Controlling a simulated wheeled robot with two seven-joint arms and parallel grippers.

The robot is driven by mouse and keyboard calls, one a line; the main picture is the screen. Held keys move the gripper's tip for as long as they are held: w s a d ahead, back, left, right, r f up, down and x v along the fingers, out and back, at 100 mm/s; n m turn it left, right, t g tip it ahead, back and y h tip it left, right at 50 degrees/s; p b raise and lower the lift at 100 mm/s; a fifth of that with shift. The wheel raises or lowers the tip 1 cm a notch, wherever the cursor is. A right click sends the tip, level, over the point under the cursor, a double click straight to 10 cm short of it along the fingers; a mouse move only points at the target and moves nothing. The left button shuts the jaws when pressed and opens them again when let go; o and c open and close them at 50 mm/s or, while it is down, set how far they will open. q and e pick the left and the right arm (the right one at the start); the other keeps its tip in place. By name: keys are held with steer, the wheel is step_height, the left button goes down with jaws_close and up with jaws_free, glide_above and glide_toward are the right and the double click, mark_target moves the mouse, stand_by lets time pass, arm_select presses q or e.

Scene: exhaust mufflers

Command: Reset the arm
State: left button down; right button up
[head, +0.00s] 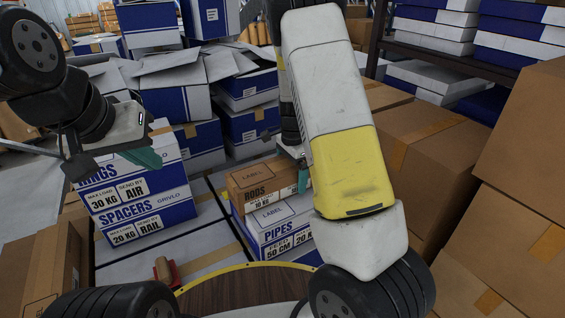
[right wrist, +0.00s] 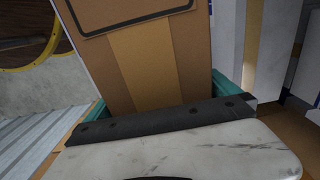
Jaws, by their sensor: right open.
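My left gripper (head: 118,152) hangs at the upper left in the head view, with a teal finger in front of a blue-and-white box. Its jaw gap is not clear. My right arm crosses the middle of the head view and hides most of my right gripper (head: 300,172), beside the brown RODS box (head: 262,186). In the right wrist view, the teal fingers of my right gripper (right wrist: 170,105) are apart at either side of a brown taped box (right wrist: 150,55). The box is close to the palm. I cannot tell whether the fingers touch it.
A white PIPES box (head: 280,226) is under the RODS box. RINGS and SPACERS boxes (head: 150,215) stand at the left. Large brown cartons (head: 430,150) crowd the right. Blue-and-white boxes (head: 175,95) are piled behind. A round wooden top (head: 235,290) with a yellow rim is in front.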

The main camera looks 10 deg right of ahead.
step_height(320, 180, up, 8)
steer(key=shift+f, duration=0.1)
steer(key=s+r+n, duration=0.1)
steer(key=r, duration=0.1)
steer(key=s+r+n+y, duration=0.1)
steer(key=r, duration=0.1)
steer(key=s+r+t, duration=0.1)
steer(key=s+r, duration=0.1)
steer(key=shift+s+a+r+n+y, duration=0.1)
steer(key=shift+a+r+n+y, duration=0.2)
steer(key=shift+a+n, duration=0.1)
steer(key=s+r+n+t, duration=0.2)
steer(key=s+r+n, duration=0.3)
steer(key=s, duration=0.4)
steer(key=s+a+r+n+t, duration=0.1)
steer(key=s+r+n+t, duration=0.2)
steer(key=s+r+n, duration=0.3)
steer(key=s+r, duration=0.1)
steer(key=s, duration=0.3)
steer(key=shift+s+a+r+y, duration=0.15)
steer(key=shift+s+r+y, duration=0.1)
steer(key=shift+y, duration=0.15)
